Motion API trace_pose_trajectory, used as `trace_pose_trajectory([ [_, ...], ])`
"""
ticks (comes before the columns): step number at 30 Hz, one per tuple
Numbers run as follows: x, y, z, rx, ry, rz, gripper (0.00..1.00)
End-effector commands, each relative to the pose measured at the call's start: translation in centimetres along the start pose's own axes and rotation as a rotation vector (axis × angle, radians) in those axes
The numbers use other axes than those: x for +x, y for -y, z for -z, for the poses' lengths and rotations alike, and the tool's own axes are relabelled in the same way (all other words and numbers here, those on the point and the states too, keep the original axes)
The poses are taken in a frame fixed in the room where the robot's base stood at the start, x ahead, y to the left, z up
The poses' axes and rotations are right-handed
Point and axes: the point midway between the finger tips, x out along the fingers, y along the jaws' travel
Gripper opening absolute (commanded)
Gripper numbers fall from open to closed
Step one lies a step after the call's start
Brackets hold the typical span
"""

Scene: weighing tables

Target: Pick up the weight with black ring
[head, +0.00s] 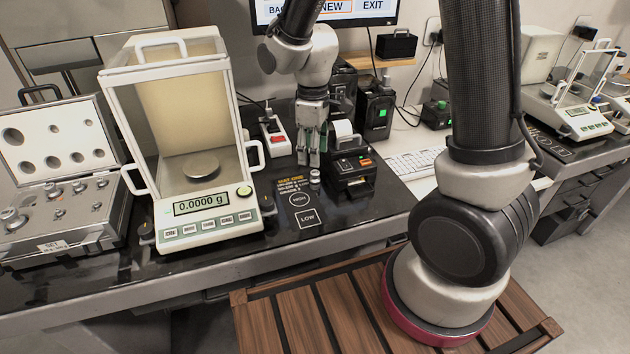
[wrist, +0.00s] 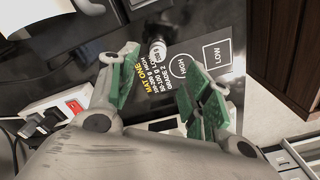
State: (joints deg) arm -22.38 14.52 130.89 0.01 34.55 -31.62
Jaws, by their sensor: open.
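A small silver weight (head: 315,178) stands on the black table at the edge of the printed mat (head: 302,204), left of the printer. In the wrist view the weight (wrist: 157,50) is just beyond the fingertips, near the mat lettering, with a dark patch at its far end. I cannot tell whether that patch is a black ring. My gripper (head: 308,160) points down, just above and behind the weight in the head view. Its green-padded fingers (wrist: 160,84) are apart with nothing between them. Several weights (head: 79,187) sit in the open case (head: 50,247) at the left.
A glass-sided balance (head: 210,228) reading 0.0000 g stands left of my gripper. A black printer (head: 352,178) stands close on the right. A power strip (head: 275,137) lies behind. The mat's front part is clear.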

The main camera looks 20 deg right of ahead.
Motion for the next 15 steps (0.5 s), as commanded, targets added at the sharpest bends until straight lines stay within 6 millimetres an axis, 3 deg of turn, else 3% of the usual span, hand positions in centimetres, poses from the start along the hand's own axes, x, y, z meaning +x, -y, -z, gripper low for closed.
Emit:
trace_pose_trajectory([
  [15,7.0,-0.4,-0.2,0.0,0.003,0.002,0.49],
])
